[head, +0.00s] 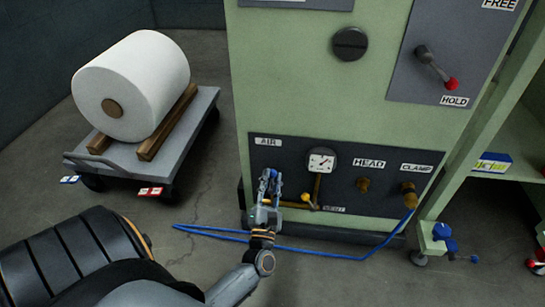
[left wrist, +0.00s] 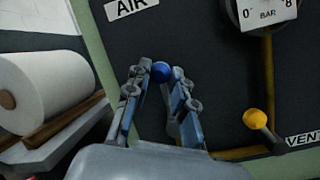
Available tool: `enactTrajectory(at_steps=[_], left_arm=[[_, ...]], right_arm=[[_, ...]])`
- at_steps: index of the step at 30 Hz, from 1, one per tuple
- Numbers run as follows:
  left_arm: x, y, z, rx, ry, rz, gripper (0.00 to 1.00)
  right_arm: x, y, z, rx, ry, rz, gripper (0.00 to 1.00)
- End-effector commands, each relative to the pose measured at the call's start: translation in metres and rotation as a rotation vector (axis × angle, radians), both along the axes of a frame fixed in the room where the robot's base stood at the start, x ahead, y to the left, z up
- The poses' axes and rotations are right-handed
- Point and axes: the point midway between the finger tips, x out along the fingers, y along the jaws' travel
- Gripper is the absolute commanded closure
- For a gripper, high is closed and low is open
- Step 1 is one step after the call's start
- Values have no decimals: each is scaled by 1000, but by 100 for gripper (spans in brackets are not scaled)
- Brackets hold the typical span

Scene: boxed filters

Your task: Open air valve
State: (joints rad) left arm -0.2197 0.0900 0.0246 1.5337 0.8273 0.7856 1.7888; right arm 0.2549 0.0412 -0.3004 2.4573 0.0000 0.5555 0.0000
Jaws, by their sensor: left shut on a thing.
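The air valve's blue knob (left wrist: 162,71) shows in the left wrist view, on the dark panel (left wrist: 210,45) below and right of the AIR label (left wrist: 131,6). My left gripper (left wrist: 166,80) is shut on it, with a fingertip on either side. In the head view my left gripper (head: 270,178) reaches the panel's left end, under the AIR label (head: 268,142), and hides most of the valve there. The rest of the valve's handle is hidden by the fingers. My right gripper is not in view.
A pressure gauge (head: 321,162) and a yellow vent knob (head: 305,197) sit right of the gripper. HEAD and CLAMP brass fittings are farther right. A blue hose (head: 330,252) lies on the floor. A cart (head: 185,150) carries a white roll (head: 132,85) at left.

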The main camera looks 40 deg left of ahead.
Motion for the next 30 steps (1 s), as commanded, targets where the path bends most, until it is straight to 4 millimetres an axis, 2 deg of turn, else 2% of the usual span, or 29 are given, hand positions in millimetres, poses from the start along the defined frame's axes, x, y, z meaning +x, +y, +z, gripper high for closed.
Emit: enactTrajectory(at_steps=[1, 8, 9, 12, 23, 26, 30], left_arm=[[-1, 6, 3, 7, -4, 13, 100], [-1, 6, 2, 8, -4, 13, 100], [-1, 6, 2, 8, -4, 13, 72], [-1, 6, 2, 7, -2, 12, 53], [-1, 3, 4, 2, 0, 6, 53], [-1, 2, 14, 0, -2, 6, 53], [-1, 3, 41, 0, -6, 8, 53]], right_arm=[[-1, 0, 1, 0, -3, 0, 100], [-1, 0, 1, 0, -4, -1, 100], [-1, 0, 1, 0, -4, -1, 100], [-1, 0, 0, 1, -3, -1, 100], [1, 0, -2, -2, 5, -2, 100], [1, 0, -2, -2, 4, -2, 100], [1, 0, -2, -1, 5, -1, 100]])
